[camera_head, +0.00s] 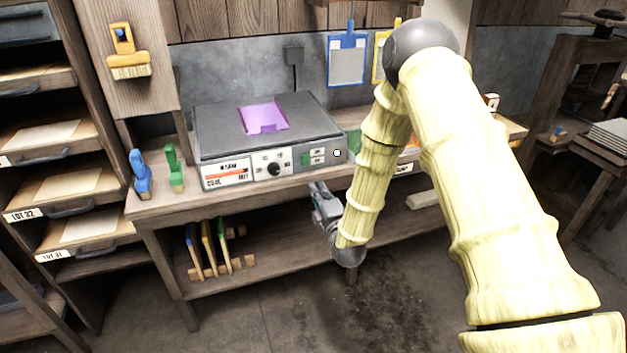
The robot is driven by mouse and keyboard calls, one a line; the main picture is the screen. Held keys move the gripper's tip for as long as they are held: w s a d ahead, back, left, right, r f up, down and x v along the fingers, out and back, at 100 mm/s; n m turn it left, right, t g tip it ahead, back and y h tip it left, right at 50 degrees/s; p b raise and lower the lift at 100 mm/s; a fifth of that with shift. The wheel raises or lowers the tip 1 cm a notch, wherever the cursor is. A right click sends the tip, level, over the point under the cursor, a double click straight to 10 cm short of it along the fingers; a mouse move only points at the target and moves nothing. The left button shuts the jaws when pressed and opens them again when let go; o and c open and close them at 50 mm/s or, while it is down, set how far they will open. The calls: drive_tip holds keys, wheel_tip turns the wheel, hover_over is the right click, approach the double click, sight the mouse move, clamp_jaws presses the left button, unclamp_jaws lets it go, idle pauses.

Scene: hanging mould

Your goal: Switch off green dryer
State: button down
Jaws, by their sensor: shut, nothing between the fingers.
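A dark grey box-shaped heater or dryer (215,135) stands on the wooden bench, with a purple sheet (263,117) lying on its flat top. Its front panel has a label reading hot and cool, a round black knob (274,170), a green rocker switch (306,160) and a small pale round light or button (337,153). I cannot tell the switch's position at this size. My gripper (318,192) is shut and empty, just below and in front of the panel near the bench's front edge. It looks apart from the switch. My forearm hides the bench to the right.
A blue (141,174) and a green (174,167) handled tool stand left of the box. Upright boards (207,248) sit on the lower shelf. A drawer rack (50,190) is at left. Framed screens (347,60) hang on the wall. The floor in front is clear.

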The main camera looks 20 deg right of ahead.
sight(302, 158)
drive_tip(key=w, duration=0.4)
drive_tip(key=w+r+p, duration=0.1)
drive_tip(key=w, duration=0.3)
drive_tip(key=w+p, duration=0.1)
drive_tip(key=w, duration=0.3)
drive_tip(key=shift+w+a+r, duration=0.15)
drive_tip(key=shift+w+r, duration=0.1)
drive_tip(key=shift+r, duration=0.05)
drive_tip(key=shift+w, duration=0.15)
drive_tip(key=shift+w+a, duration=0.15)
drive_tip(key=shift+w, duration=0.05)
drive_tip(key=shift+r+g, duration=0.1)
drive_tip(key=shift+g, duration=0.2)
drive_tip(key=shift+s+p, duration=0.3)
drive_tip(key=shift+p, duration=0.05)
drive_tip(key=s+r+b, duration=0.1)
drive_tip(key=s, duration=1.2)
drive_tip(key=shift+s+d+r+b, duration=0.15)
drive_tip(key=shift+d+r+b, duration=0.15)
drive_tip(key=shift+r, duration=0.1)
